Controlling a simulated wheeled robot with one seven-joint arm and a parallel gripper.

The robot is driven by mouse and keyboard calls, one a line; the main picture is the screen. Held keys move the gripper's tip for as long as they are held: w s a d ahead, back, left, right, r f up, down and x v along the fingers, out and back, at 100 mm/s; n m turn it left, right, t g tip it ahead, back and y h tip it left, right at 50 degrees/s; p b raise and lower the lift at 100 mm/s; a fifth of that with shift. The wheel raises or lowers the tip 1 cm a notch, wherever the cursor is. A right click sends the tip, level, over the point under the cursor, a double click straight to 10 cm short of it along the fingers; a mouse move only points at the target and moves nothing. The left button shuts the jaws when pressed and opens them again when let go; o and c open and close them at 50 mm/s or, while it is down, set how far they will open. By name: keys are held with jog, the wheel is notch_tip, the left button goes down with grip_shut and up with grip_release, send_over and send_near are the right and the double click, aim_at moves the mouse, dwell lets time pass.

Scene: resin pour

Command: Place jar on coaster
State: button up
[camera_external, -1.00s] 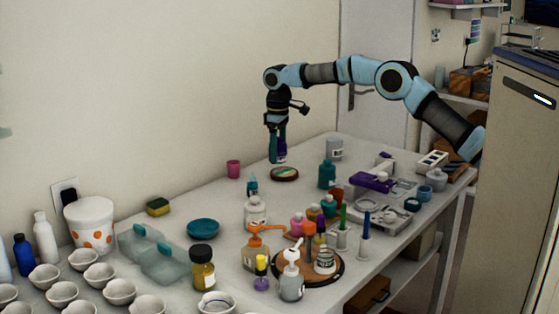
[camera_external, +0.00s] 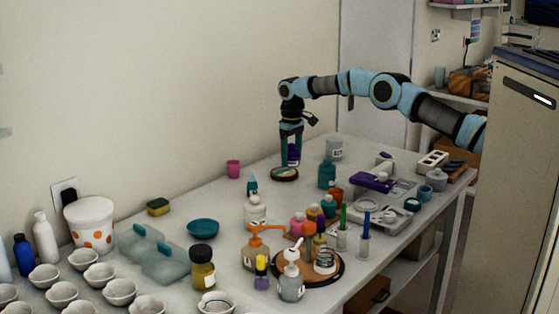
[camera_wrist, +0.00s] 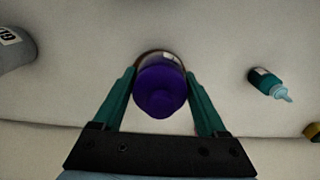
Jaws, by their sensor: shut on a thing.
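The purple jar (camera_wrist: 160,88) is between the two teal fingers of my gripper (camera_wrist: 160,92), which is shut on it. In the external view the jar (camera_external: 293,155) shows partly behind the fingers of my gripper (camera_external: 291,162). The coaster (camera_external: 284,175), a dark round disc with a brown rim, lies on the table just below the fingertips. In the wrist view a brown edge of the coaster (camera_wrist: 156,54) shows past the jar, which hides most of it. Whether the jar touches the coaster cannot be told.
A pink cup (camera_external: 233,169) stands left of the coaster. A grey can (camera_external: 334,149) and a teal bottle (camera_external: 327,174) stand to its right. Many bottles crowd the table's middle. The table right around the coaster is clear.

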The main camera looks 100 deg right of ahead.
aim_at(291, 164)
jog(key=shift+f+p, duration=0.45)
jog(key=shift+f, duration=1.05)
jog(key=shift+f, duration=0.2)
jog(key=o, duration=1.5)
jog(key=shift+r, duration=0.15)
